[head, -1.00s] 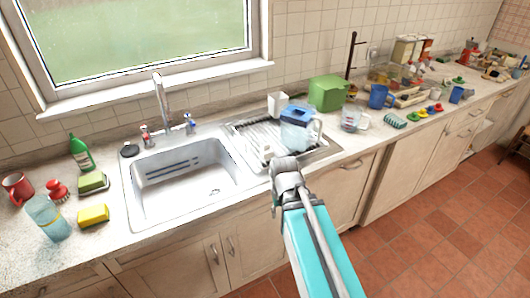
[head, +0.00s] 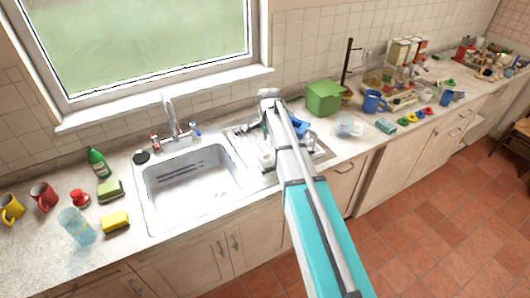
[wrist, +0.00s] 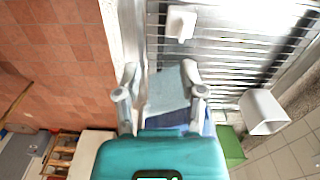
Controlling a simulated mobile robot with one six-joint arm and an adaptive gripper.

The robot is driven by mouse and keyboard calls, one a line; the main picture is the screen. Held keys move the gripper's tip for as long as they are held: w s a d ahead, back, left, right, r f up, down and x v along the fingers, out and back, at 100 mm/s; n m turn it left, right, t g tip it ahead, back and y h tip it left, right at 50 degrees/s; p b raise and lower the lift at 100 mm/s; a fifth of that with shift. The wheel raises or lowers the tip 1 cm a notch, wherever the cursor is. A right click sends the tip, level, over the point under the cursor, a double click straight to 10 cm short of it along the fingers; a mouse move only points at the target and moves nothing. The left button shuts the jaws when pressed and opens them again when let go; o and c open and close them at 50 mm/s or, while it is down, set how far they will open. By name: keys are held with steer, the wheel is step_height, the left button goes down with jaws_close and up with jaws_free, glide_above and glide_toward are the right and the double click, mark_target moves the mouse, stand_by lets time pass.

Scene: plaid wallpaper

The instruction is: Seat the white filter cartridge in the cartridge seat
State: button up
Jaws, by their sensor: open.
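My gripper (wrist: 160,70) is open, with one finger on each side of a translucent grey-blue pitcher (wrist: 168,92) with a blue part (wrist: 205,122). I cannot tell whether the fingers touch it. A small white piece (wrist: 181,23) stands on the metal drainboard beyond the fingertips; it also shows left of my arm in the head view (head: 265,158). A white hollow box (wrist: 262,110) stands on the wall side. I cannot tell for sure which white thing is the filter cartridge, and the seat is not clearly seen. In the head view my arm hides most of the pitcher (head: 299,126).
The sink (head: 190,185) lies left of the drainboard (head: 245,150).

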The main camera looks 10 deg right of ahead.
steer(key=w+r+m, duration=0.1)
steer(key=w+r+m+p, duration=0.1)
steer(key=w, duration=0.1)
steer(key=shift+w+r, duration=0.2)
steer(key=shift+f, duration=0.15)
steer(key=b, duration=0.8)
glide_above(266, 155)
steer(key=f, duration=0.8)
steer(key=shift+w+d+f, duration=0.15)
steer(key=shift+d+f, duration=0.05)
steer(key=shift+a+f+b, duration=0.1)
steer(key=shift+f+b, duration=2.5)
steer(key=shift+b, duration=0.2)
jaws_close()
